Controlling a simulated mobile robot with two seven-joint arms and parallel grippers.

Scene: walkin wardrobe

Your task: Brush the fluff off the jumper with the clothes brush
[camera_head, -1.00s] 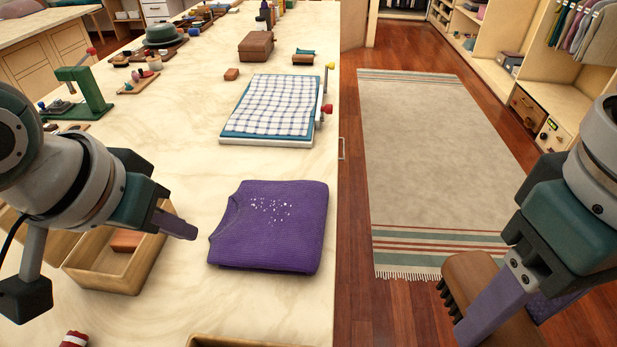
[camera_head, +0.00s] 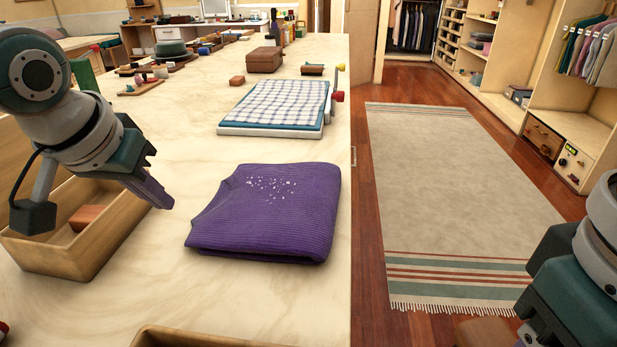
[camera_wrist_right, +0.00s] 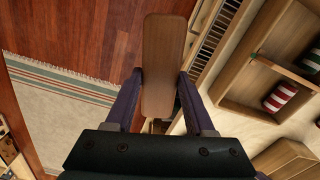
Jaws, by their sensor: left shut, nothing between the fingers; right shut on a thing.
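The folded purple jumper (camera_head: 268,222) lies on the pale worktop, with white fluff specks (camera_head: 270,186) on its upper part. My left gripper (camera_head: 160,198) is shut and empty, left of the jumper and above the edge of a wooden tray. My right gripper (camera_wrist_right: 158,95) is shut on the wooden clothes brush (camera_wrist_right: 165,60), which shows between the fingers in the right wrist view. In the head view the brush (camera_head: 487,332) shows only partly at the bottom edge, over the floor beside the worktop. The right fingers are out of the head view.
A wooden tray (camera_head: 108,252) holding a reddish block (camera_head: 88,216) stands left of the jumper. A checked cloth on a blue board (camera_head: 278,104) lies behind it. Another tray's rim (camera_head: 190,338) shows at the front. A striped rug (camera_head: 440,190) covers the floor to the right.

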